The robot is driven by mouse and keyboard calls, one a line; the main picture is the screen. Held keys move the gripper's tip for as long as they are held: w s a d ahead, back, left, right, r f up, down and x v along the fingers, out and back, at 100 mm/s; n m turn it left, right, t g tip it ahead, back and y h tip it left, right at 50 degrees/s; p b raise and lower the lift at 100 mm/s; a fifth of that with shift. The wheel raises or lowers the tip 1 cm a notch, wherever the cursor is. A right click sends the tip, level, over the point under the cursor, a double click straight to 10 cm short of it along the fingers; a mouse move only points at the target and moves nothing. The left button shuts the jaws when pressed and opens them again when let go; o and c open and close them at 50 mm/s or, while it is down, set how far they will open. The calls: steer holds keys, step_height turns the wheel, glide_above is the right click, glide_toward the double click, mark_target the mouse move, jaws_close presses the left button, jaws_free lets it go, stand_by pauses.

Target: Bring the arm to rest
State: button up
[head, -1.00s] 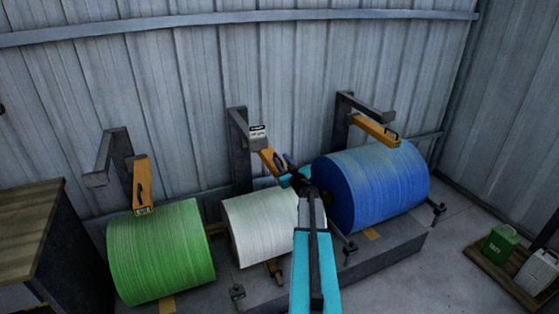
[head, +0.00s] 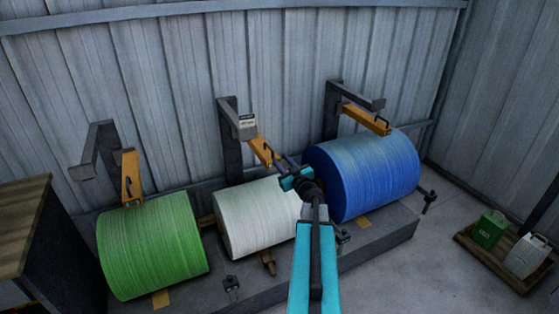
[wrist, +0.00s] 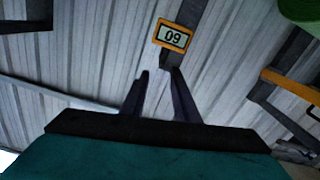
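My gripper (head: 283,163) is raised at the end of my teal and black arm, in front of the white roll and the blue roll in the head view. In the wrist view its two dark fingers (wrist: 158,72) stand apart with nothing between them, so it is open and empty. The white roll (head: 252,222) lies behind and to the left of my wrist. The blue roll (head: 370,175) is to the right, and my wrist overlaps its left edge in the picture. Any gap between them is hard to judge.
A green roll (head: 153,248) lies at left. Orange arms on grey brackets, such as the left one (head: 131,178), hang over the rolls. The wrist view shows a small display (wrist: 173,37). A cabinet (head: 22,215) stands left; canisters (head: 489,230) sit on a pallet at right.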

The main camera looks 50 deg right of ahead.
steer(key=shift+s+a, duration=0.15)
steer(key=shift+s, duration=0.15)
stand_by(0.5)
